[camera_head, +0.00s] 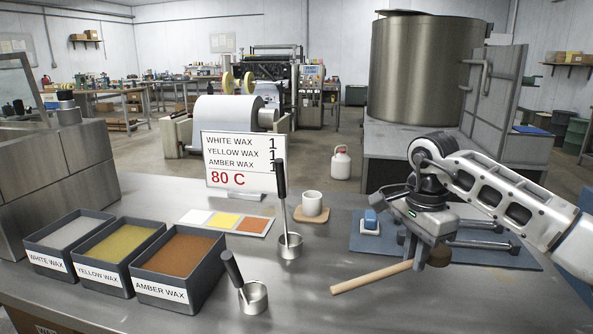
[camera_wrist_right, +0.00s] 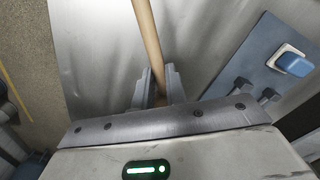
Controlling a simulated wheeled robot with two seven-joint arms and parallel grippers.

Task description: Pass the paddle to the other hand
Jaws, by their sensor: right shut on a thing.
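The paddle (camera_head: 372,277) shows as a light wooden rod at the right of the bench in the head view, pointing left and slightly down. My right gripper (camera_head: 418,256) is shut on it near its right end. In the right wrist view the paddle (camera_wrist_right: 149,40) runs up and away from between the two fingers of my right gripper (camera_wrist_right: 160,90). A brown rounded wooden part (camera_head: 440,256) shows beside the gripper; the gripper partly hides it. My left gripper is not in view.
Wax bins (camera_head: 178,263) stand at the left. Two metal ladles (camera_head: 252,296) (camera_head: 290,244), a white cup (camera_head: 312,204) and a sign (camera_head: 240,165) are in the middle. A blue mat (camera_head: 366,243) with a blue-and-white block lies at the right.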

